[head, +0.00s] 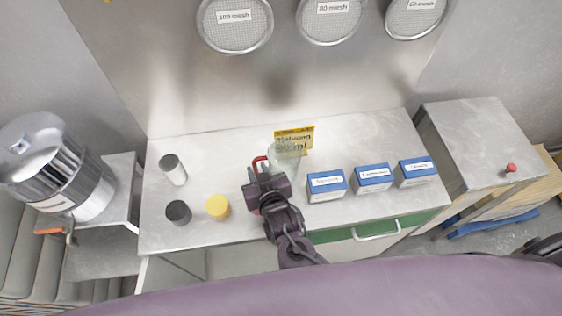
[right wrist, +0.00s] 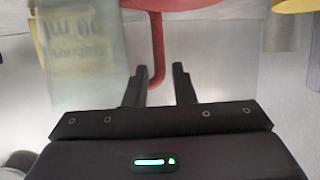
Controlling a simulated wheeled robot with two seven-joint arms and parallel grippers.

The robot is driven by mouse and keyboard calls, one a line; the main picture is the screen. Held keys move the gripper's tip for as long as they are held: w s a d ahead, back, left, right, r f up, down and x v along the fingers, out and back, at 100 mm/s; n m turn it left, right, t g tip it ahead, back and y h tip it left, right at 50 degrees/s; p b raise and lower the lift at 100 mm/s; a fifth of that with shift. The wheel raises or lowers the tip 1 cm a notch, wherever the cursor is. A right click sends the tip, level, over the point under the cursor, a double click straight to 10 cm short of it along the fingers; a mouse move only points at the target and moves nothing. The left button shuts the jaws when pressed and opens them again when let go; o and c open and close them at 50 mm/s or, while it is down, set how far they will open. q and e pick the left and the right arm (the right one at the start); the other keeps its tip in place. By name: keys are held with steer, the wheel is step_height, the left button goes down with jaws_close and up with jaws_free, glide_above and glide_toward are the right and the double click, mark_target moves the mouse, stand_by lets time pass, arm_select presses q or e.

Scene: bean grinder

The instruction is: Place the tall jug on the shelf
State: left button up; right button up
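The tall jug (head: 284,160) is clear, with a red handle (head: 259,162), and stands on the pale worktop (head: 235,150) in the head view. In the right wrist view the clear jug body (right wrist: 88,55) is at the upper left, and its red handle (right wrist: 157,50) runs down between my two fingertips. My right gripper (head: 262,178) is open around or just short of the handle, and it also shows in the right wrist view (right wrist: 158,82). Its fingers appear apart from the handle. My left gripper is not in view. I cannot tell which surface is the shelf.
A yellow sign (head: 307,135) stands behind the jug. Blue-and-white boxes (head: 326,187) line the right. A metal grinder (head: 58,165) is far left; sieves (head: 235,22) hang above.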

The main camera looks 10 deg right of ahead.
steer(key=shift+w+a+f, duration=0.1)
steer(key=shift+w+f, duration=0.05)
steer(key=shift+w, duration=0.5)
steer(key=shift+w+a+f, duration=0.1)
steer(key=shift+w+f, duration=0.1)
steer(key=shift+w, duration=0.1)
steer(key=shift+w+f, duration=0.1)
jaws_close()
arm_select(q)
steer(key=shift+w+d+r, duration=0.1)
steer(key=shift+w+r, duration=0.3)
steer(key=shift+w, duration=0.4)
